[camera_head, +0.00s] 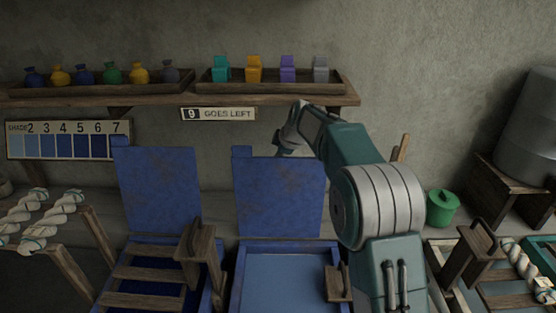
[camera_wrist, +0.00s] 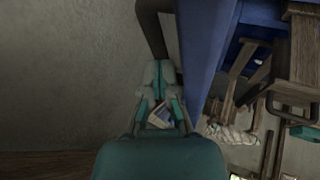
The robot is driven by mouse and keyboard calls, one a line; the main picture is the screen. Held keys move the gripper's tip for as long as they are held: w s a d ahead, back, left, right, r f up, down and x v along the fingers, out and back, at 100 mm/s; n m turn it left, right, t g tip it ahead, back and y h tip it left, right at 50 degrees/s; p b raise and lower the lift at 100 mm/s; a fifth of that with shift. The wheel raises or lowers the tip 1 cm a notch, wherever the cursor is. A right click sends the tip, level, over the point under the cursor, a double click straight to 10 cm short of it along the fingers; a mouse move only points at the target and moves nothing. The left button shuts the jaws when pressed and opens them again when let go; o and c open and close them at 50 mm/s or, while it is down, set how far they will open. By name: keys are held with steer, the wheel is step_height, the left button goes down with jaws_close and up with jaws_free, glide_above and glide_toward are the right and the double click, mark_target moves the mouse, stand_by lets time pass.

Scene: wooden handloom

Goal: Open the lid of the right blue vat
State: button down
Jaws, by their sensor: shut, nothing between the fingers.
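The right blue vat (camera_head: 237,285) is open, with blue liquid showing inside. Its lid (camera_head: 280,198) stands upright at the back of the vat. My gripper (camera_head: 287,145) is at the lid's top edge, partly hidden behind it; I cannot tell if they touch. In the wrist view my gripper (camera_wrist: 160,108) is shut and empty, beside the blue lid (camera_wrist: 207,45) seen nearly edge-on. A dark handle (camera_wrist: 152,30) projects from the lid's face there.
The left blue vat (camera_head: 218,297) also has its lid (camera_head: 160,190) upright, with wooden slats across it. A green pot (camera_head: 442,208) stands right of my arm.

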steer(key=shift+f, duration=0.15)
steer(key=s+d+r+m+h, duration=0.1)
steer(key=s+d+r+m, duration=0.45)
steer(key=s+r, duration=0.85)
steer(key=s+d+f+m+h, duration=0.1)
steer(key=s+d+f+m, duration=0.2)
steer(key=s, duration=0.7)
steer(key=s+d+f+m+h, duration=0.1)
steer(key=s+d+f+m, duration=0.1)
steer(key=s, duration=0.9)
steer(key=s+d+f+m+h, duration=0.1)
steer(key=s+d+f+m, duration=0.2)
steer(key=s+m, duration=0.3)
steer(key=s+f, duration=0.1)
steer(key=s, duration=0.3)
steer(key=shift+s+d+f+t, duration=0.2)
steer(key=shift+s+d+t, duration=0.05)
steer(key=shift+d+t, duration=0.1)
